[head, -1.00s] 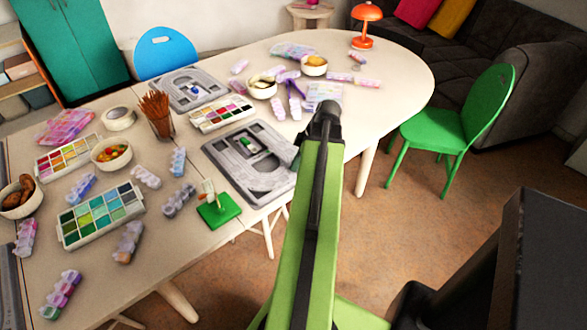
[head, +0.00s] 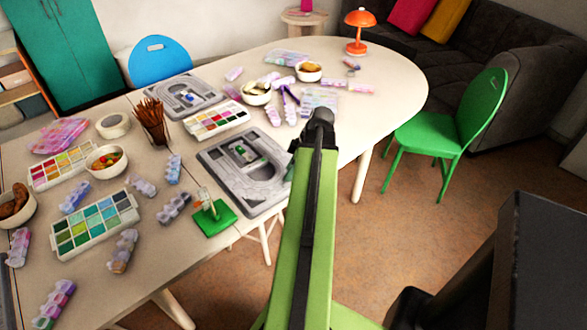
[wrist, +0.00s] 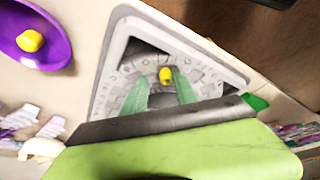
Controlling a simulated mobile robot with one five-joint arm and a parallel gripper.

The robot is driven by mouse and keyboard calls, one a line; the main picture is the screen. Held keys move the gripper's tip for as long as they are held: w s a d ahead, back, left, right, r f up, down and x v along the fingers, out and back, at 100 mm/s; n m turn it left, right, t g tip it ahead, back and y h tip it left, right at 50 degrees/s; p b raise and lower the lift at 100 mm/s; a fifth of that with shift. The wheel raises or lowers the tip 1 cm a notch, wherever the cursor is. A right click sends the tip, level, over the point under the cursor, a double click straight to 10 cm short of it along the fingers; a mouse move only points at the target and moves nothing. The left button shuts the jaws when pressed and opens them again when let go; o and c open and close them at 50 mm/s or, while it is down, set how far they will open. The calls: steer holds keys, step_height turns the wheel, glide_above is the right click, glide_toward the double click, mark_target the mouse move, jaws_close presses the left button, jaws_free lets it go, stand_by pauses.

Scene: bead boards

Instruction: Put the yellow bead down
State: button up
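In the wrist view a small yellow bead (wrist: 165,75) shows against the grey bead board (wrist: 113,60), by its curved groove with printed marks. My gripper's two greenish fingers (wrist: 161,78) point at the board on either side of the bead. They stand apart, with a gap at the left of the bead; the bead is close to the right fingertip. The bead appears to lie on the board, though its exact height is hard to judge.
A purple dish (wrist: 55,55) with another yellow piece (wrist: 30,41) is at the upper left of the wrist view.

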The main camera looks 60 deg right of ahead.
steer(key=p+v, duration=1)
steer(key=v, duration=0.2)
steer(key=shift+p, duration=0.3)
steer(key=shift+w, duration=0.1)
steer(key=w+a+n+g+y, duration=0.2)
steer(key=w+a+n, duration=0.5)
steer(key=w+a, duration=1.6)
steer(key=w+a+m+g+h, duration=0.1)
steer(key=a+m, duration=0.4)
steer(key=a, duration=0.9)
steer(key=w+a+f+m+g+h, duration=0.1)
steer(key=a+m, duration=0.5)
steer(key=a, duration=0.8)
steer(key=shift+w+f+h, duration=0.35)
steer(key=shift+w+h, duration=0.45)
steer(key=shift+w, duration=0.05)
